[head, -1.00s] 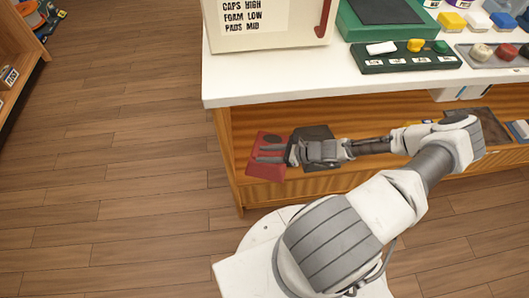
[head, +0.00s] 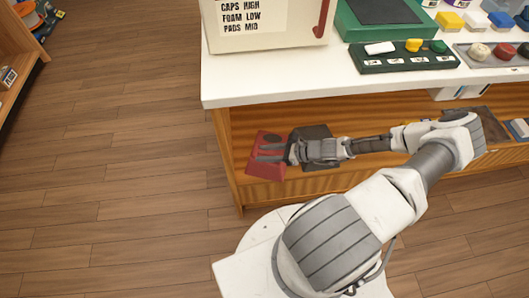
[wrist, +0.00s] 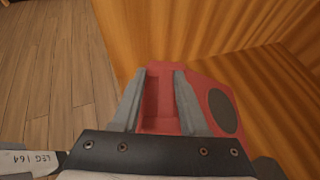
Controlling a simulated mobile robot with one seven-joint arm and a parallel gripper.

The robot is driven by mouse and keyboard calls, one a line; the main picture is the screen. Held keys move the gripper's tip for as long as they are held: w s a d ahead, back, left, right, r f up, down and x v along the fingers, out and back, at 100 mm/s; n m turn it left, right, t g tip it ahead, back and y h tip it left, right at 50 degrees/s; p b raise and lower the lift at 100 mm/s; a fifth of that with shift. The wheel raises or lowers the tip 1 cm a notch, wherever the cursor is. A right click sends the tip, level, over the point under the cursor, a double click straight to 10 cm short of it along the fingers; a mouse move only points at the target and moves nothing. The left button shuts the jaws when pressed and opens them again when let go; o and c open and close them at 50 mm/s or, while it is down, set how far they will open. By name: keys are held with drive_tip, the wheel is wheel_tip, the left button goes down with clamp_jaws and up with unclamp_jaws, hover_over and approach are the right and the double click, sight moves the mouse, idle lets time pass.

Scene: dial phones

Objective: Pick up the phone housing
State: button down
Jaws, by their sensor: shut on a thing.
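The red phone housing (head: 264,166) is at the left end of the wooden shelf under the white counter. A dark round patch shows on its face. My gripper (head: 272,154) reaches in from the right, with its fingers over the housing. In the wrist view, the housing (wrist: 219,107) lies between and beside the two grey fingers of my gripper (wrist: 158,98). The fingers are shut on a raised red part of it. The housing's lower part is hidden behind the gripper. I cannot tell whether it is clear of the shelf.
A dark panel (head: 318,132) stands on the shelf behind my gripper. The white counter top (head: 270,83) overhangs above, with a cream sign box (head: 270,38) and a green tray of coloured pieces (head: 400,60). Wood floor (head: 110,150) is clear at left.

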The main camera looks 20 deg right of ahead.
wheel_tip(320, 180, up, 10)
drive_tip(key=p, duration=0.3)
drive_tip(key=shift+f, duration=0.2)
drive_tip(key=shift+c, duration=1.6)
unclamp_jaws()
